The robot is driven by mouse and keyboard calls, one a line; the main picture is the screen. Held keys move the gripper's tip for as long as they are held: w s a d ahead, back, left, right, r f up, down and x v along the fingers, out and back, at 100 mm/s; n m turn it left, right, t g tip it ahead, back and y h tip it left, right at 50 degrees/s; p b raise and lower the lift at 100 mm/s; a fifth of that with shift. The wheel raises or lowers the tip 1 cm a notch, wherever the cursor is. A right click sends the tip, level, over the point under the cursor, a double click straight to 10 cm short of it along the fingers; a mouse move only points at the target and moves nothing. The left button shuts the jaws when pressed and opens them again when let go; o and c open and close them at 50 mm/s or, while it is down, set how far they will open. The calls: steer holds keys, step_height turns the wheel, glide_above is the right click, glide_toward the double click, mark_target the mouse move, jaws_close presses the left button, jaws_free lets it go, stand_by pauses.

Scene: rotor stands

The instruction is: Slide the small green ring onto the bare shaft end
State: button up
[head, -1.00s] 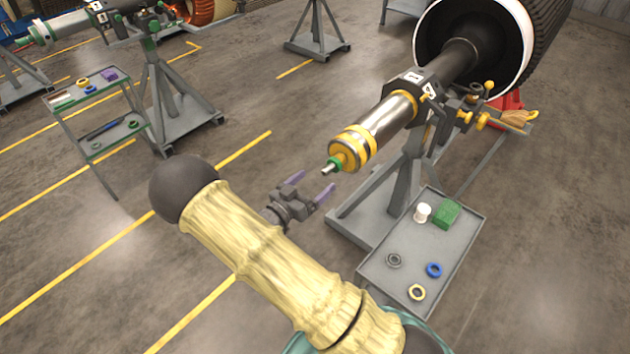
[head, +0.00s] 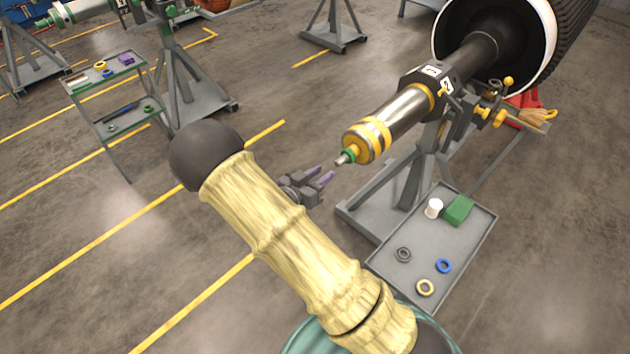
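The small green ring (head: 348,155) is around the shaft end, close against the yellow-banded collar (head: 366,141). The bare metal tip of the shaft (head: 340,161) sticks out beyond it. My gripper (head: 325,171) is just left of and below the shaft tip in the picture, apart from it. Its two purple fingers point toward the upper right, with a narrow gap between them and nothing seen in it. The far side of the ring is hidden.
A grey tray (head: 474,262) below the shaft holds a white cylinder (head: 434,208), a green block (head: 459,210) and grey, blue and yellow rings. The grey stand (head: 400,190) is behind the gripper. Another stand and a small shelf cart (head: 115,125) are at the left.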

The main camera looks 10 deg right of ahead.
steer(key=s+d+r+n+g+y, duration=0.1)
steer(key=s+r+n+g+y, duration=0.3)
steer(key=s, duration=0.5)
steer(key=s+d+r+n+g+y, duration=0.2)
steer(key=s+r+n+g+y, duration=0.1)
steer(key=s+r+y, duration=0.3)
steer(key=s+y, duration=0.2)
steer(key=s, duration=0.2)
steer(key=shift+s+d+r+n+g, duration=0.2)
steer(key=shift+s+d+n+g, duration=0.05)
steer(key=shift+n+g, duration=0.15)
